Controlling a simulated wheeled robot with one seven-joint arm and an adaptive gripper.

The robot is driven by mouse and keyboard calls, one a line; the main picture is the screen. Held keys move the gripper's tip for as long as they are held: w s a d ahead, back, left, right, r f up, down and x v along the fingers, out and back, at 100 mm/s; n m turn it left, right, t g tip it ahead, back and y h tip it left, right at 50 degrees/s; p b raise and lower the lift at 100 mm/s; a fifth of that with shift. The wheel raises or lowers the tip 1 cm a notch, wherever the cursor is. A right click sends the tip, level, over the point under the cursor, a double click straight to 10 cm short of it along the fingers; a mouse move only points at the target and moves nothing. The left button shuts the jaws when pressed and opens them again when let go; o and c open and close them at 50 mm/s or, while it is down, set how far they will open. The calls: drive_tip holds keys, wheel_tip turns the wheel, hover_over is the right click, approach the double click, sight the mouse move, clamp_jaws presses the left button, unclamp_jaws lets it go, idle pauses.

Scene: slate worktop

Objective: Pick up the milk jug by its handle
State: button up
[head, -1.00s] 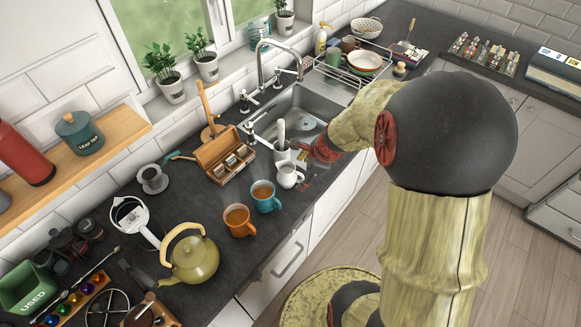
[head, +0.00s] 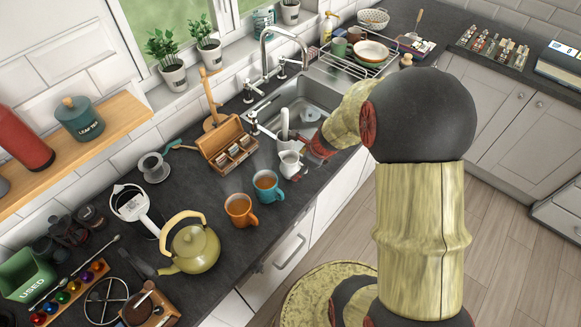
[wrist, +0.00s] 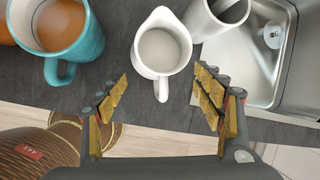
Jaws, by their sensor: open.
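The white milk jug (head: 290,164) stands on the dark worktop by the front edge, close to the sink. In the wrist view the jug (wrist: 160,45) shows from above with pale milk inside, its spout up and its handle pointing down toward me. My gripper (wrist: 162,90) is open, one jaw on each side of the handle, and neither jaw visibly touches it. In the head view my gripper (head: 308,152) is a small red and dark shape just right of the jug, partly hidden by my arm.
A teal mug (wrist: 73,40) stands left of the jug, with an orange mug (head: 240,210) beyond it. A white holder (wrist: 215,15) stands close on the jug's right, beside the sink (wrist: 268,60). An olive kettle (head: 195,248) is farther left.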

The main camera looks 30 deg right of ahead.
drive_tip(key=shift+w+f, duration=0.1)
drive_tip(key=shift+f, duration=0.15)
drive_tip(key=shift+c, duration=0.8)
drive_tip(key=c, duration=1.5)
clamp_jaws()
